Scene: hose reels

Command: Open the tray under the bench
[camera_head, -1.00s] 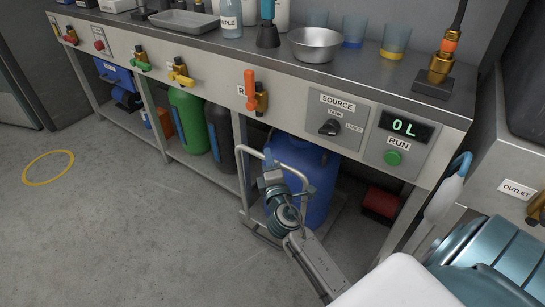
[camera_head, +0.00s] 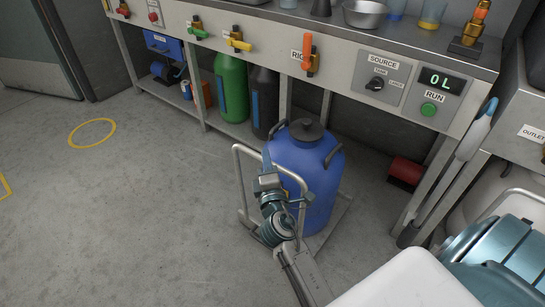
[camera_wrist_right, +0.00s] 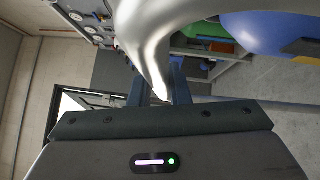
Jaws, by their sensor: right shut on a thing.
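The tray (camera_head: 341,212) is a low grey platform with an upright metal tube handle (camera_head: 238,178), partly hidden behind my arm. A big blue drum with a black lid (camera_head: 308,165) stands upright on it. The tray and drum are out in front of the bench. My right gripper (camera_head: 267,172) is shut on the handle in front of the drum. In the right wrist view the shiny tube (camera_wrist_right: 150,45) runs between my fingers (camera_wrist_right: 158,90). My left gripper is in neither view.
The bench (camera_head: 330,65) has valves, a SOURCE knob and a RUN button. A green bottle (camera_head: 231,88) and a dark bottle (camera_head: 264,103) stand on its lower shelf. A red thing (camera_head: 405,172) lies under the bench. Floor to the left is clear.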

